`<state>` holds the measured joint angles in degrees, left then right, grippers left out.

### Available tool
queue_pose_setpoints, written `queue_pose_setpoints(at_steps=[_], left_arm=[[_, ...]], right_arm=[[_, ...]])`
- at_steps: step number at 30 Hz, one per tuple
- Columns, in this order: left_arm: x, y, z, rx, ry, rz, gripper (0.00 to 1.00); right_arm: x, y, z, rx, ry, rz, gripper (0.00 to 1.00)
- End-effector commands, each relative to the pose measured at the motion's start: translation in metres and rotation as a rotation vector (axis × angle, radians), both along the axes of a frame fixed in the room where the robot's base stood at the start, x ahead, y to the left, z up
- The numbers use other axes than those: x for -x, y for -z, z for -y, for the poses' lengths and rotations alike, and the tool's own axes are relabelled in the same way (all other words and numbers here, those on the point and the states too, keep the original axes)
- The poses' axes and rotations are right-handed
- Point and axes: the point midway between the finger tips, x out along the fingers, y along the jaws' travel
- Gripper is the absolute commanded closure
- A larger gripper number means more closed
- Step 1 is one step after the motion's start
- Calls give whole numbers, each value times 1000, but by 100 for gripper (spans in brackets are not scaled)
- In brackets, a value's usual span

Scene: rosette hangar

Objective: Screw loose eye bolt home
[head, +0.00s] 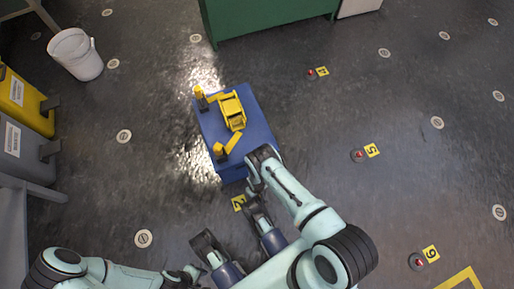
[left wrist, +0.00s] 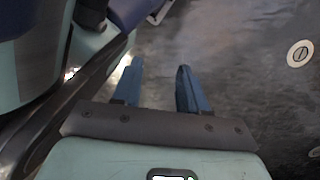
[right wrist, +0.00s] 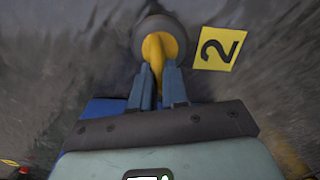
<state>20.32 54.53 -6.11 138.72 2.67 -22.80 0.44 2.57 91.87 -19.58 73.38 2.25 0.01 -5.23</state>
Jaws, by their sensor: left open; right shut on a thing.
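In the right wrist view, a yellow piece (right wrist: 154,46), seemingly the eye bolt, stands over a grey round disc (right wrist: 174,28) on the floor beside a yellow number 2 tag (right wrist: 217,48). My right gripper (right wrist: 157,78) is shut on it. How deep it sits is hidden. In the head view my right arm reaches down beside the number 2 tag (head: 238,203), and its fingers and the bolt are hidden. My left gripper (head: 194,271) is low in the head view, away from the bolt. In the left wrist view its blue fingers (left wrist: 158,82) are apart and empty.
A blue cart (head: 258,118) carrying a yellow tray (head: 232,111) and other yellow items stands close beyond my right arm. A white bin (head: 77,56) and green cabinet (head: 262,18) stand farther off. Tagged floor points with red tops (head: 358,155) lie right. Open floor lies between.

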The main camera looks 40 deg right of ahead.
Motion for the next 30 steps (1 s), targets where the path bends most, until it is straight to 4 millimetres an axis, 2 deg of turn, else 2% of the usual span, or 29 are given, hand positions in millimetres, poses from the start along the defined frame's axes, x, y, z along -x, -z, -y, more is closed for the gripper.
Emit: queue_pose_setpoints(at_steps=[3, 5, 12, 13, 15, 16, 25, 30], left_arm=[[0, 0, 0, 0, 0, 0, 57], [0, 0, 0, 0, 0, 0, 57], [0, 0, 0, 0, 0, 0, 57], [0, 0, 0, 0, 0, 0, 57], [0, 0, 0, 0, 0, 0, 57], [0, 0, 0, 0, 0, 0, 57], [-1, -1, 0, 0, 1, 2, 57], [-15, -8, 2, -3, 5, 50, 57]], right_arm=[[1, 1, 0, 0, 257, -1, 100], [1, 1, 0, 0, 336, -1, 100], [1, 1, 1, 1, 386, -1, 100], [1, 2, 1, 1, 385, -1, 83], [1, 1, 1, 1, 384, -1, 60], [1, 1, 1, 1, 383, -1, 57], [0, -1, 0, 0, 380, 0, 57], [-1, -20, 1, 0, 381, 1, 57]])
